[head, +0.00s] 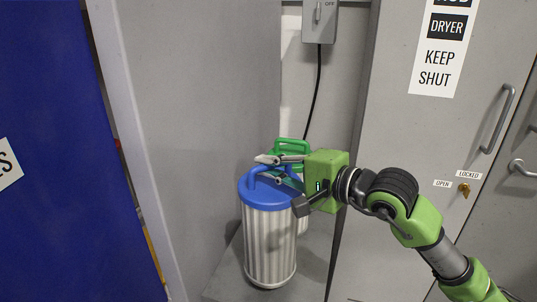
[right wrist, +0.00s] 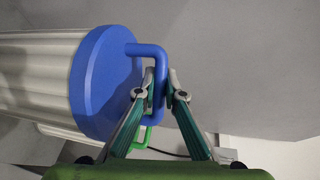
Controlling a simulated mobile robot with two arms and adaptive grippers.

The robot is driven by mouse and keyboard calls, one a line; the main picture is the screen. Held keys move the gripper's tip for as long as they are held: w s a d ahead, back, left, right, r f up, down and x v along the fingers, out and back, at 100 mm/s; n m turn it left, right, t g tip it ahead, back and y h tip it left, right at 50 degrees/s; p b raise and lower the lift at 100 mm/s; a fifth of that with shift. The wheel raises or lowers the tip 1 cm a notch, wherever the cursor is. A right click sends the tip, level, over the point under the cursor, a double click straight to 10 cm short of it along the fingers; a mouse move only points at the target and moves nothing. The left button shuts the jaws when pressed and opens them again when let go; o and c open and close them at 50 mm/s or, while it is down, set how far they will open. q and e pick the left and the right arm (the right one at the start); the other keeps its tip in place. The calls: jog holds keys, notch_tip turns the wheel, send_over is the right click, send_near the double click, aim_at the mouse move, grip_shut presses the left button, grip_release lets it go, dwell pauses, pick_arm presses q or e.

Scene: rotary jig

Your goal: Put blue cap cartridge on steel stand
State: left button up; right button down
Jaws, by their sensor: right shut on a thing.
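The blue cap cartridge (head: 269,245) has a white pleated body and a blue lid with a loop handle. It is upright in the head view and also shows in the right wrist view (right wrist: 95,85). My right gripper (head: 270,170) is shut on the blue handle, one finger on each side of the bar, as the right wrist view (right wrist: 162,88) shows. A grey flat surface (head: 226,280), perhaps the steel stand, lies under and around the cartridge's base. I cannot tell whether the base touches it. My left gripper is not in view.
A second cartridge with a green handle (head: 293,144) stands just behind, mostly hidden. A grey panel (head: 200,110) rises at the left, with a blue panel (head: 60,150) further left. A grey cabinet (head: 400,130) stands at the right, close to my arm.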

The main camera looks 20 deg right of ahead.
aim_at(268, 183)
jog(key=shift+a+f, duration=0.1)
jog(key=shift+f, duration=0.4)
notch_tip(268, 183, down, 3)
jog(key=shift+r+p, duration=0.15)
jog(key=shift+p, duration=0.15)
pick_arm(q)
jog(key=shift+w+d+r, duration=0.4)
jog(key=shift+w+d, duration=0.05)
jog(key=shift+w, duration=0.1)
pick_arm(e)
jog(key=shift+f, duration=0.2)
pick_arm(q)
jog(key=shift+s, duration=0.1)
pick_arm(e)
jog(key=shift+f, duration=0.15)
jog(key=c, duration=2.1)
grip_release()
jog(key=shift+f, duration=0.2)
jog(key=shift+c, duration=0.2)
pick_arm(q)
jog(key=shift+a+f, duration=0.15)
pick_arm(e)
jog(key=shift+s, duration=0.15)
